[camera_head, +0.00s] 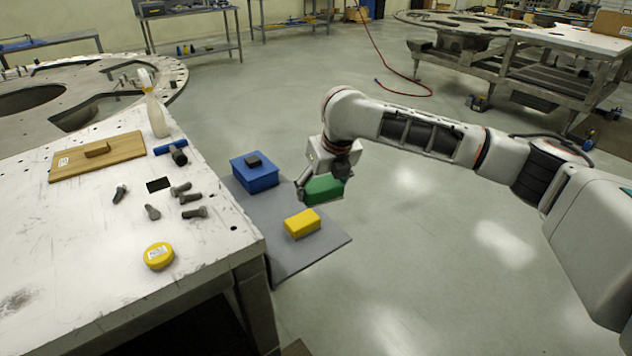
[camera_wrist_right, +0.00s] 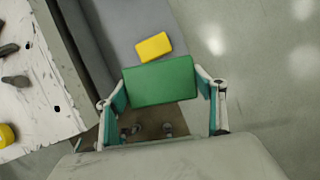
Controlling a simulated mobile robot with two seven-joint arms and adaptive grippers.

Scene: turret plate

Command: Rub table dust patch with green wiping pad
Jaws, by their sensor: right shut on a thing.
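The green wiping pad (camera_head: 323,190) is held by my right gripper (camera_head: 322,184), off to the right of the white table (camera_head: 100,230), above the side of a grey shelf. In the right wrist view, the green pad (camera_wrist_right: 160,82) sits between the two fingers of the right gripper (camera_wrist_right: 164,92), which are shut on it. A dark grey smudge that looks like the dust patch (camera_head: 16,302) lies on the white tabletop at the lower left of the head view. My left gripper is not in view.
A yellow block (camera_head: 302,224) and a blue box (camera_head: 255,173) stand on the grey shelf (camera_head: 285,262) beside the table. The tabletop holds a yellow tape-like disc (camera_head: 158,255), several bolts (camera_head: 191,198), a wooden board (camera_head: 98,158) and a spray bottle (camera_head: 156,113). The tabletop's front left is mostly clear.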

